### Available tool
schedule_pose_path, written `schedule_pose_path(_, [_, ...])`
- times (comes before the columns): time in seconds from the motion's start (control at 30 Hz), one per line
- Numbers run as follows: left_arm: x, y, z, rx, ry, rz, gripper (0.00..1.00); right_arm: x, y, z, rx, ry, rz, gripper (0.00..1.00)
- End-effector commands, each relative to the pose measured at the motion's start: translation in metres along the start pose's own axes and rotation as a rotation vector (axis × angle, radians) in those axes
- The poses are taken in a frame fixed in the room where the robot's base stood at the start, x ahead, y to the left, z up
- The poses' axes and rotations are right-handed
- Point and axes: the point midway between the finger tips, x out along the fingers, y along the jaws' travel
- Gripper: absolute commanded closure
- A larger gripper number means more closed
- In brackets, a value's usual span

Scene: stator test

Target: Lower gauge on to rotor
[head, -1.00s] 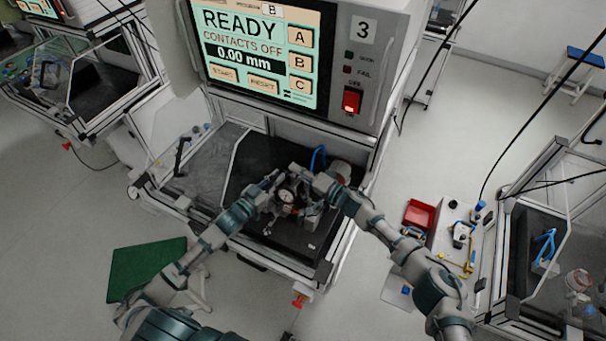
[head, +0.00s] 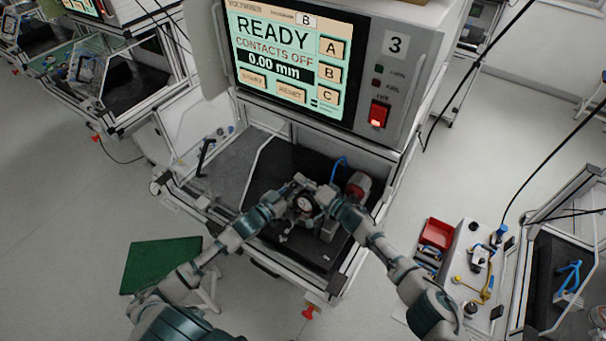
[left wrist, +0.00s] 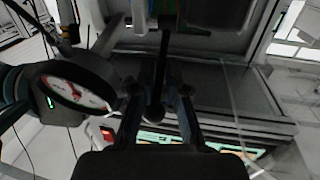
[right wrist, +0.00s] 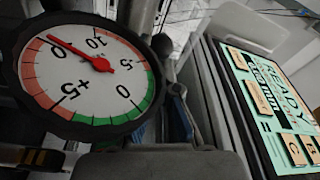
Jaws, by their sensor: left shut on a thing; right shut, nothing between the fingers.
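The gauge (head: 304,204) is a round dial with a dark rim, held over the black bed of the test bench. Its white, red and green face with a red needle shows large in the right wrist view (right wrist: 85,75) and side-on in the left wrist view (left wrist: 78,88). My left gripper (head: 291,190) is shut on the gauge; a dark rod with a ball end stands between its fingers (left wrist: 157,105). My right gripper (head: 325,196) is shut and empty, close beside the dial. I cannot make out the rotor under the gauge and grippers.
The bench display (head: 285,62) reads READY, CONTACTS OFF, 0.00 mm. A red and grey cylinder (head: 358,186) and a blue hose (head: 339,168) are behind my right gripper. A red bin (head: 437,233) stands at right.

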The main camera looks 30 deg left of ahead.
Motion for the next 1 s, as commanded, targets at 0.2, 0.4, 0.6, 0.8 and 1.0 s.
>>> schedule_pose_path(0.2, [-0.001, 0.004, 0.004, -0.01, -0.005, 0.006, 1.0, -0.002, 0.0, 0.006, 0.0, 0.001, 0.0, 1.0])
schedule_pose_path(0.4, [0.0, 0.003, 0.003, -0.009, -0.005, 0.005, 1.0, -0.002, 0.0, 0.007, 0.0, -0.001, 0.0, 1.0])
schedule_pose_path(0.6, [0.0, 0.003, 0.003, -0.009, -0.005, 0.005, 1.0, -0.004, 0.002, 0.017, 0.004, -0.004, -0.002, 1.0])
schedule_pose_path(0.8, [0.0, 0.003, 0.001, -0.008, -0.001, 0.005, 1.0, -0.005, 0.003, 0.023, 0.001, -0.008, -0.001, 1.0])
schedule_pose_path(1.0, [0.001, 0.003, -0.002, -0.006, 0.006, 0.005, 0.8, -0.005, 0.003, 0.025, 0.002, -0.01, -0.002, 1.0])
